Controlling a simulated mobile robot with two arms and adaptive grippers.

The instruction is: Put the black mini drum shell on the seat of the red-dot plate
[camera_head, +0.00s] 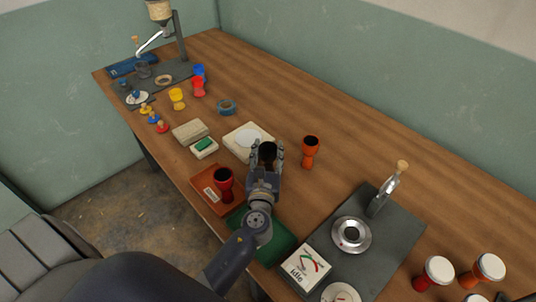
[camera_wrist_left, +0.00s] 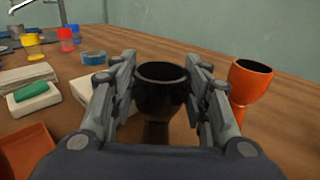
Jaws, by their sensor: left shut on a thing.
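The black mini drum shell (camera_head: 267,152) is held upright between the fingers of my left gripper (camera_head: 265,161), above the table. In the left wrist view the black shell (camera_wrist_left: 160,92) stands between the two fingers (camera_wrist_left: 160,100), its dark open mouth up; its lower part is in shadow. I cannot make out a red dot on any plate. A round metal plate (camera_head: 336,240) with a dark centre lies on the grey mat at the right, apart from the gripper. My right gripper is not in view.
An orange goblet shell (camera_head: 311,148) stands just right of the gripper. A dark red shell (camera_head: 224,184) stands on a rust tray (camera_head: 199,178). A pale block with a white disc (camera_head: 236,148) is close behind. A lever stand (camera_head: 379,203) rises beside the metal plate. White-topped drums (camera_head: 439,270) are at lower right.

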